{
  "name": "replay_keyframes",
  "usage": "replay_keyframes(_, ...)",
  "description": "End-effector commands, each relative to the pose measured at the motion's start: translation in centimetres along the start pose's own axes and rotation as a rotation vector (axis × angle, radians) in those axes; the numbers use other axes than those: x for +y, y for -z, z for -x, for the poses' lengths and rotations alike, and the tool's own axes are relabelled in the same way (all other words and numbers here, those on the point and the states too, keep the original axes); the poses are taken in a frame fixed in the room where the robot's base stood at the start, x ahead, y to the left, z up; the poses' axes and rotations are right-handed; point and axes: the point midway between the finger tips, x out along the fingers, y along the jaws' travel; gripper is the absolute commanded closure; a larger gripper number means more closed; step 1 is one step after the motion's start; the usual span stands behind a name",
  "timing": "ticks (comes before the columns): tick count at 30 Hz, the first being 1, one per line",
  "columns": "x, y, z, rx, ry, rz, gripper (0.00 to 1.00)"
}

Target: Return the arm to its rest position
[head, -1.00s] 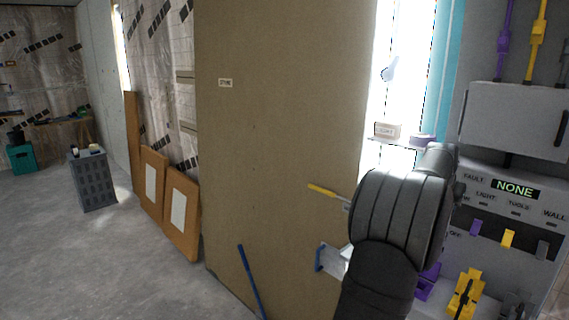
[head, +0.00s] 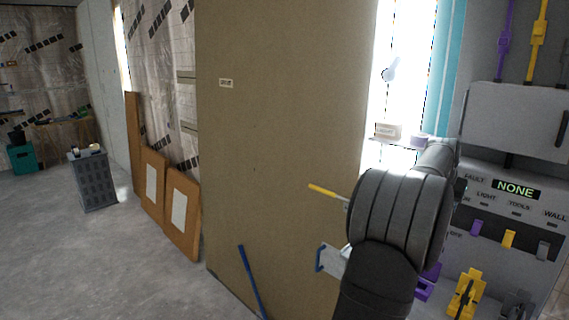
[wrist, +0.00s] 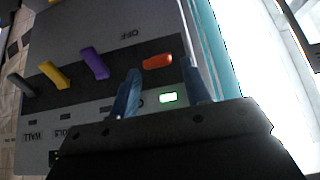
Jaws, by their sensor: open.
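My arm (head: 395,215) reaches up at the right of the head view, in front of the grey control panel (head: 545,205). My gripper (wrist: 161,70) shows in the wrist view with its two blue-grey fingers apart and nothing held between them. An orange lever (wrist: 158,62) lies just beyond the gap between the fingertips, with a green lit indicator (wrist: 168,98) below it. I cannot tell whether a finger touches the lever. Purple (wrist: 94,63), yellow (wrist: 54,75) and grey (wrist: 21,86) levers stand to the left. In the head view my fingers are hidden behind my arm.
A large brown board (head: 285,140) stands left of my arm. A yellow-handled tool (head: 326,191) and a blue-handled holder (head: 330,258) are close to my arm. A small shelf (head: 396,141) is behind it. The grey floor (head: 110,265) at left is largely clear.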

Motion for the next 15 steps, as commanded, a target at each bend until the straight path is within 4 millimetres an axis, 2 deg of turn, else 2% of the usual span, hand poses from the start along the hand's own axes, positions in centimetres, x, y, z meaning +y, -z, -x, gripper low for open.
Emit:
replay_keyframes(1,0.0,-0.2,-1.4,-0.006,-0.001,0.000,0.56)
replay_keyframes(6,0.0,-2.0,-3.4,-0.006,-0.001,0.001,0.56)
replay_keyframes(10,0.0,-2.5,-4.5,-0.003,-0.001,0.001,0.56)
replay_keyframes(15,0.0,-2.5,-4.8,-0.002,0.000,0.001,0.56)
